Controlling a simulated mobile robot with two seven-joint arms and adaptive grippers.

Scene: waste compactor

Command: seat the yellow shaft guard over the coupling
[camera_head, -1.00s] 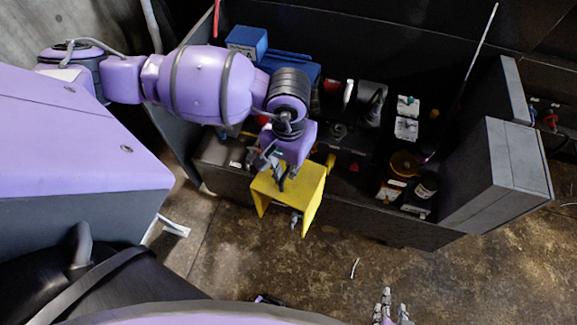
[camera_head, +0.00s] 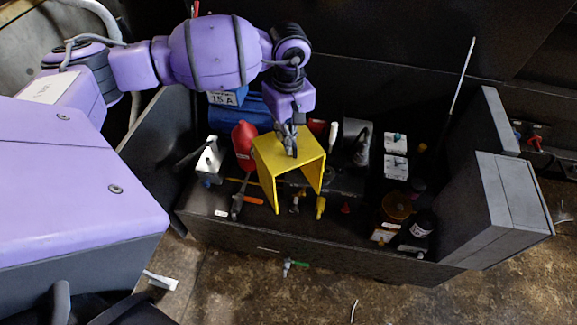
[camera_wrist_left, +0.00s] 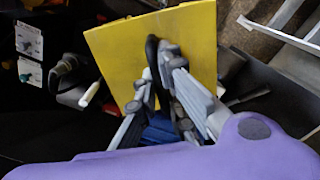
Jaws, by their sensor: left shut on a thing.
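The yellow shaft guard (camera_head: 267,158) is a bent sheet with a flat top and side walls, open toward the front. My left gripper (camera_head: 290,150) is shut on the guard's top and holds it inside the dark machine bay. The left wrist view shows the gripper fingers (camera_wrist_left: 172,95) closed at the yellow plate (camera_wrist_left: 196,40). I cannot tell whether the guard's lower edges touch anything. The coupling cannot be made out; the guard hides what lies under it. My right gripper is not in view.
A red bottle (camera_head: 244,143) stands left of the guard. A dark motor-like part (camera_head: 357,143), white switch boxes (camera_head: 396,156) and an amber jar (camera_head: 396,207) stand to the right. A grey cabinet (camera_head: 500,205) closes the right end. The bay's front wall (camera_head: 330,257) runs along the near side.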

